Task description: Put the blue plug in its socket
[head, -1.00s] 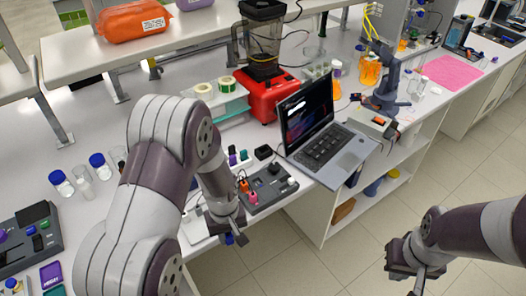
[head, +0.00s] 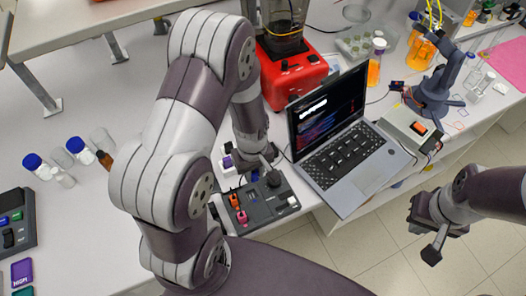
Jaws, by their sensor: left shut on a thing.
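My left gripper (head: 266,166) is over the back edge of a dark socket panel (head: 262,210) at the bench's front edge. The panel carries an orange plug (head: 235,201), a pink plug (head: 242,217), a dark round knob (head: 272,178) and a white piece (head: 293,202). I cannot make out the blue plug's socket. My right gripper (head: 433,250) hangs over the floor at the right, away from the bench; I cannot tell its jaw state.
An open laptop (head: 347,155) stands close to the right of the panel. A red blender base (head: 292,78) is behind. Blue-capped vials (head: 76,146) stand at the left, with another dark device (head: 14,222) at the left edge. A purple plug (head: 227,162) is beside my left gripper.

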